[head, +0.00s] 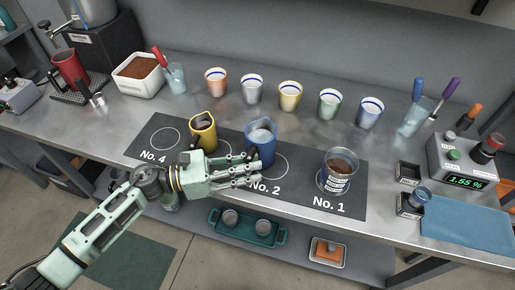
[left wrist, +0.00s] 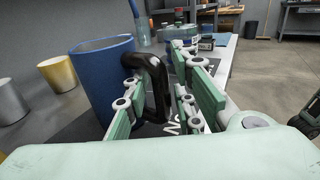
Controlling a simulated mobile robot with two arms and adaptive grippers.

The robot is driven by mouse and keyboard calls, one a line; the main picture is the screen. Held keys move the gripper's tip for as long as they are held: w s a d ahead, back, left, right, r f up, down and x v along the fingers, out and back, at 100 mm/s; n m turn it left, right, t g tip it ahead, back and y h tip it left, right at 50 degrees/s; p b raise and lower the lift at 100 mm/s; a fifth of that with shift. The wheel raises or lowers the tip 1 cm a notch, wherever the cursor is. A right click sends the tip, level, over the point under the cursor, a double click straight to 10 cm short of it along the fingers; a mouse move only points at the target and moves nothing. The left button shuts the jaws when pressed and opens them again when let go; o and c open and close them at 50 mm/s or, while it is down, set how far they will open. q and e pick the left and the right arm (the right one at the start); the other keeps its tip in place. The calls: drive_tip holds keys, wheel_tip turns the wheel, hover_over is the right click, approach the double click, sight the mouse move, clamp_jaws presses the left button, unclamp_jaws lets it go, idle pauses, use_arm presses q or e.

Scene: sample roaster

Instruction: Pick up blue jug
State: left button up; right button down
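The blue jug (head: 262,145) stands upright on the dark mat (head: 300,163), by the No. 2 label. In the left wrist view the blue jug (left wrist: 92,75) is close on the left, with its black handle (left wrist: 158,88) facing me. My left gripper (head: 254,171) is at the near side of the jug, fingers apart. In the left wrist view the handle stands between the two fingers, with a visible gap to the right finger; I cannot tell whether the left finger touches it. My right gripper is not in view.
A yellow jug (head: 203,132) stands just left of the blue jug. A glass with brown contents (head: 338,170) stands at No. 1. Several cups line the back, including a yellow one (head: 290,96). A device with a display (head: 463,160) and a blue cloth (head: 468,226) are at right.

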use_arm(q)
drive_tip(key=shift+d, duration=0.15)
drive_tip(key=c, duration=0.6)
clamp_jaws()
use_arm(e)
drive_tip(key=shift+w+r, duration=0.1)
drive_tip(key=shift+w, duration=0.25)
use_arm(q)
drive_tip(key=shift+w+r, duration=0.1)
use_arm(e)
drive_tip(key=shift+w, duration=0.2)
